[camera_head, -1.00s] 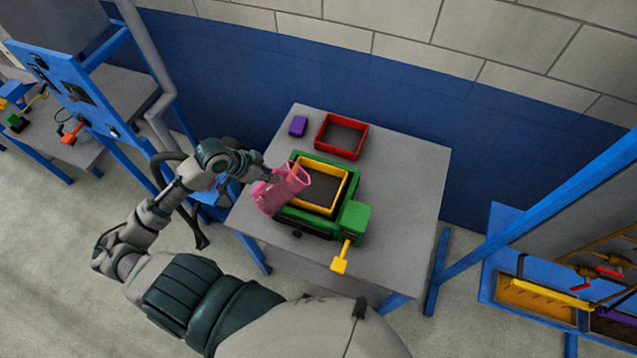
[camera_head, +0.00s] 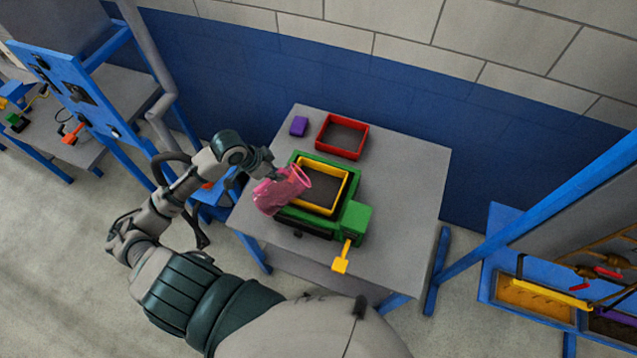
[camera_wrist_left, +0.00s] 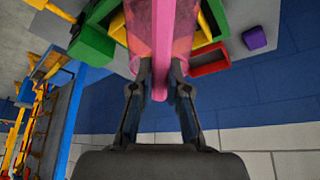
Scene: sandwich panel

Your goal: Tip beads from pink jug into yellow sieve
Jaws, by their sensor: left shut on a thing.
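The pink jug (camera_head: 278,194) is see-through and is held tilted, its mouth toward the right, at the left edge of the yellow sieve (camera_head: 320,208). The sieve is a yellow square frame with a dark bottom, seated on the green machine (camera_head: 356,219). My left gripper (camera_head: 268,177) is shut on the jug's handle. In the left wrist view my left gripper (camera_wrist_left: 159,70) has the pink handle between its fingers, with the jug (camera_wrist_left: 150,25) beyond. No beads can be made out in the jug or sieve. My right gripper is not in view.
A red frame (camera_head: 360,150) and a purple block (camera_head: 298,126) lie at the back of the grey table (camera_head: 408,190). A yellow handle (camera_head: 341,262) sticks out at the machine's front. The table's right side is clear. A blue wall stands behind.

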